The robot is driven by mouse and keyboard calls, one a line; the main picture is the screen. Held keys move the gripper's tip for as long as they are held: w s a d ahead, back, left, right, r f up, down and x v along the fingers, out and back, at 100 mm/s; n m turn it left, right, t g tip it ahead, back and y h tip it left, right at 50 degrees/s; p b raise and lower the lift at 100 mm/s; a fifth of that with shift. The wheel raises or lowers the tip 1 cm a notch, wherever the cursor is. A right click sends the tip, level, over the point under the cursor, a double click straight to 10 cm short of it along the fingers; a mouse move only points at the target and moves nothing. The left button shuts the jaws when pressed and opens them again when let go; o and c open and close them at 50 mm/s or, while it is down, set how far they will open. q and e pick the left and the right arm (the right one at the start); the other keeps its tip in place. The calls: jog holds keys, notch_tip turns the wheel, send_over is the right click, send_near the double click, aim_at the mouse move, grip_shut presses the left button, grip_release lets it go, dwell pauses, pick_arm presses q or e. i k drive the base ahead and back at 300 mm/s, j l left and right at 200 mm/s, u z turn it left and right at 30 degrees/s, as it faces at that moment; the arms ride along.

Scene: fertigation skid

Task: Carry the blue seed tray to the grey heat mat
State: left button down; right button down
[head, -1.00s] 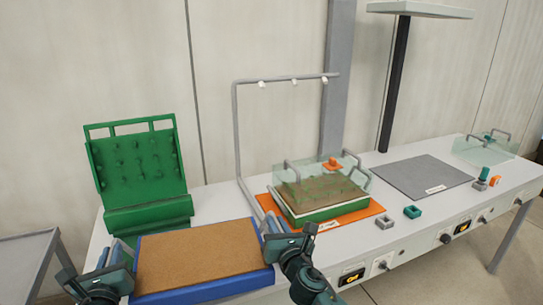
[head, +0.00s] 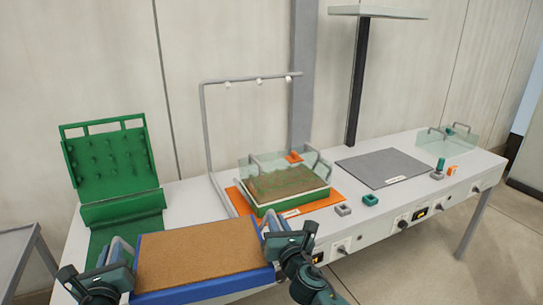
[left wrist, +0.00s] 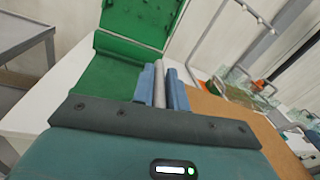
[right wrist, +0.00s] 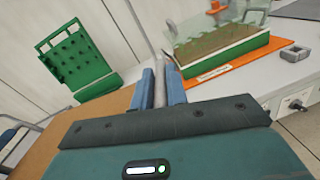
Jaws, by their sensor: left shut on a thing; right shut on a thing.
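The blue seed tray (head: 212,288), filled with flat brown soil, is at the bottom of the head view. My left gripper (head: 122,252) is shut on the grey handle at its left end; in the left wrist view the fingers (left wrist: 161,88) clasp that handle. My right gripper (head: 283,230) is shut on the handle at its right end, and its fingers (right wrist: 160,88) show in the right wrist view. The tray looks about level, at the bench's near side; the gap below it is hidden. The grey heat mat (head: 383,167) lies bare on the bench, farther right, with a small white label.
A green hinged press (head: 110,165) stands open at left. An orange mat (head: 325,211) holds a green tray under a clear lid (head: 290,172), beside a grey pipe frame (head: 204,130). A black post (head: 356,85) rises behind the heat mat.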

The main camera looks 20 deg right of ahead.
aim_at(385, 165)
jog(key=k+l, duration=0.1)
jog(key=l, duration=0.35)
jog(key=i+l, duration=0.1)
jog(key=l, duration=0.35)
jog(key=i+l, duration=0.15)
jog(key=l, duration=0.3)
jog(key=i+l, duration=0.1)
jog(key=l, duration=0.35)
jog(key=i+l, duration=0.15)
jog(key=l, duration=0.3)
jog(key=i+l, duration=0.1)
jog(key=l, duration=0.35)
jog(key=i+l+z, duration=0.1)
jog(key=l, duration=0.35)
jog(key=i+l, duration=0.15)
jog(key=l, duration=0.3)
jog(key=i+l, duration=0.15)
jog(key=l, duration=0.3)
